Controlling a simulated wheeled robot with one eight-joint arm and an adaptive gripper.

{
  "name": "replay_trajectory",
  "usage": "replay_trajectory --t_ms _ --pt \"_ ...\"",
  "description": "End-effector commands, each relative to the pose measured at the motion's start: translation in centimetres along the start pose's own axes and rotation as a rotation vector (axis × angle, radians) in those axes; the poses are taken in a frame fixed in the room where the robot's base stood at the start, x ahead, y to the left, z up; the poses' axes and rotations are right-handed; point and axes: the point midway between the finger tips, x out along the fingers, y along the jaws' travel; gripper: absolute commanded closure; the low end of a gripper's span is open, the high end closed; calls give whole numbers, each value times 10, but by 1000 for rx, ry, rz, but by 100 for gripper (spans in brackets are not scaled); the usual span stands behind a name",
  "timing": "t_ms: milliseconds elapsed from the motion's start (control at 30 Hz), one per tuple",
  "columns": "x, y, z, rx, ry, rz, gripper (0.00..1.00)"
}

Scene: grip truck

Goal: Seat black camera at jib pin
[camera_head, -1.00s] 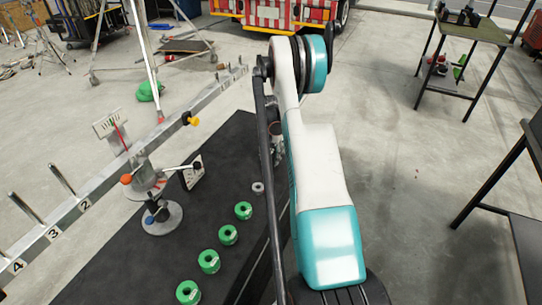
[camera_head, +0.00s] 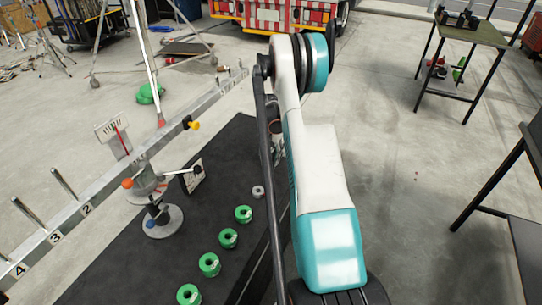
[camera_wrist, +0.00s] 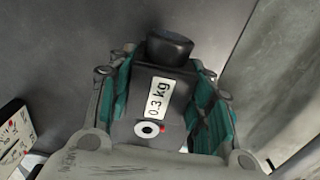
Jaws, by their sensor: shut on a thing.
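The black camera (camera_wrist: 165,80) is a dark block with a rounded dark top part, a "0.3 kg" label and a round white mark. It sits between the teal pads of my gripper (camera_wrist: 165,100) in the wrist view, and the gripper is shut on it. In the head view my arm hides the camera and most of the gripper. The jib (camera_head: 105,188) is a long silver beam on a stand, running from lower left to upper middle. Upright pins stand on it, including one by number 3 (camera_head: 28,212) and others at the far end (camera_head: 229,73). Which pin is meant cannot be told.
Several green rings (camera_head: 228,238) and a small grey ring (camera_head: 258,191) lie on the dark mat (camera_head: 218,160). A dial gauge plate (camera_head: 193,175) stands beside the jib stand. Dark tables (camera_head: 480,32) stand at right. A red truck (camera_head: 270,14) is behind. Open floor lies right of my arm.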

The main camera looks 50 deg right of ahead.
Motion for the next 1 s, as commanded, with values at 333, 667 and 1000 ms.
replay_trajectory --t_ms 333,667,1000 --pt "-14 0 0 0 0 0 74" --pt "-26 0 0 0 0 0 74" --pt "-37 0 0 0 0 0 74"
